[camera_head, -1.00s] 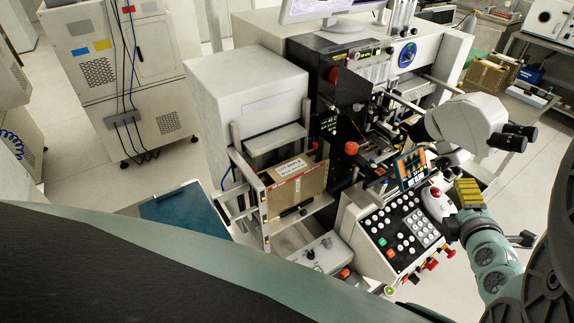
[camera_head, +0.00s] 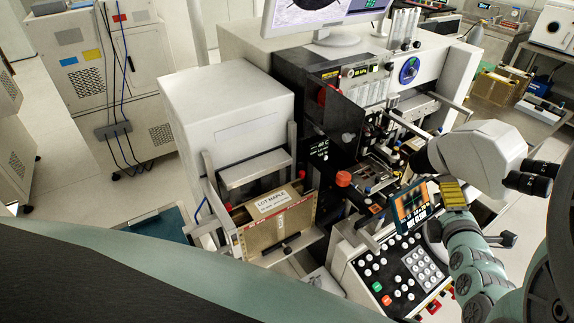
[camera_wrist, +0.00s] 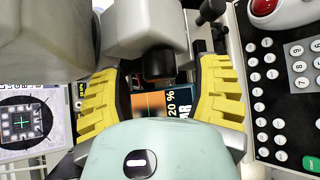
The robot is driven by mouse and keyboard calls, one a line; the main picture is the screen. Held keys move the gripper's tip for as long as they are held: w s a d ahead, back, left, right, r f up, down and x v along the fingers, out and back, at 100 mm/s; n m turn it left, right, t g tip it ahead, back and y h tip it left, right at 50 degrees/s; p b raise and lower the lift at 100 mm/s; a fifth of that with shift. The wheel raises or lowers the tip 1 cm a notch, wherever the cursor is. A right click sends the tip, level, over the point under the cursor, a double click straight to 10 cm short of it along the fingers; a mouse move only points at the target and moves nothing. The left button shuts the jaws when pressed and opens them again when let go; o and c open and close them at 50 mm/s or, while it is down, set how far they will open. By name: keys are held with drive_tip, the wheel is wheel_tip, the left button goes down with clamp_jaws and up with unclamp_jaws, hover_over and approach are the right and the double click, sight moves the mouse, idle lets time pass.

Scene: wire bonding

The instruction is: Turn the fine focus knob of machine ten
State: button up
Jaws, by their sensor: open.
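A grey-white microscope head (camera_head: 470,150) with black eyepieces stands on the right of the bonding machine. A short black knob (camera_wrist: 158,64) on the microscope's underside sits between the fingertips, with a gap on each side. I cannot read a label saying whether it is the fine focus knob or machine ten's. The knob is hidden in the head view.
The small screen (camera_wrist: 165,106) lies behind the fingers in the wrist view. A button panel (camera_wrist: 285,85) with a red trackball (camera_wrist: 263,8) is close on the right. A monitor (camera_wrist: 30,122) shows at left.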

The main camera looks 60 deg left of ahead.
drive_tip(key=shift+w+a+f, duration=0.15)
drive_tip(key=shift+w+a, duration=0.1)
drive_tip(key=shift+a, duration=0.15)
drive_tip(key=shift+c, duration=0.3)
drive_tip(key=shift+d, duration=0.15)
clamp_jaws()
